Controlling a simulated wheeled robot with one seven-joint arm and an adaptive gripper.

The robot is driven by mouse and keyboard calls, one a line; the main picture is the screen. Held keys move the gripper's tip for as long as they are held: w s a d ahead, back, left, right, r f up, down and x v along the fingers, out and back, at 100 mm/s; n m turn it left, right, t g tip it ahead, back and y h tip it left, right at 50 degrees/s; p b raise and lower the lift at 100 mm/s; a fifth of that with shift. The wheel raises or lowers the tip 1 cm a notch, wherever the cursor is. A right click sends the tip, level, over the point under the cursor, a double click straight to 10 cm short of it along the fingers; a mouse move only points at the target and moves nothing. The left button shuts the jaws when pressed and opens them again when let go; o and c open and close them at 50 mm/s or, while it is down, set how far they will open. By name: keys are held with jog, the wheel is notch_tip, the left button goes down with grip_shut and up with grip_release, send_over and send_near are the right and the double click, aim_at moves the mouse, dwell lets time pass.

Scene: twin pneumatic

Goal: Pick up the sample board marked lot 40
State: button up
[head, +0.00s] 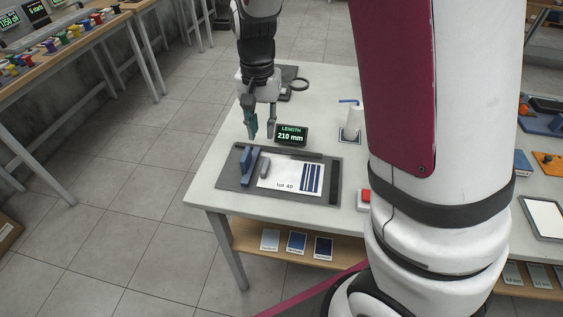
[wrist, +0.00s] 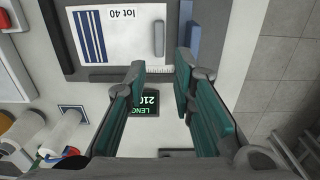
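The sample board marked lot 40 (head: 291,177) is white with dark blue stripes at one end. It lies flat on a dark grey measuring plate (head: 232,180) on the white table, and it also shows in the wrist view (wrist: 122,38). My gripper (head: 262,135) is above the table, behind the plate, beside the display reading LENGTH 210 mm (head: 291,136). In the wrist view its two teal-padded fingers (wrist: 160,80) stand apart with nothing between them; the board is beyond their tips.
A blue block (head: 249,166) and a small grey bar (head: 265,168) stand at the board's left end. A white holder (head: 350,134) and a red button (head: 364,198) are to the right. Sample cards (head: 297,242) lie on the shelf below.

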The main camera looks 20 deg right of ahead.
send_over(264, 167)
jog(key=f, duration=0.7)
jog(key=shift+w+d+f, duration=0.15)
jog(key=shift+w+f, duration=0.05)
jog(key=shift+f, duration=0.05)
jog(key=shift+s+f+p, duration=0.15)
jog(key=shift+f, duration=1.2)
jog(key=shift+s+f+p, duration=0.1)
jog(key=shift+f+p, duration=0.05)
jog(key=shift+f, duration=1.15)
jog(key=shift+c, duration=0.5)
grip_shut()
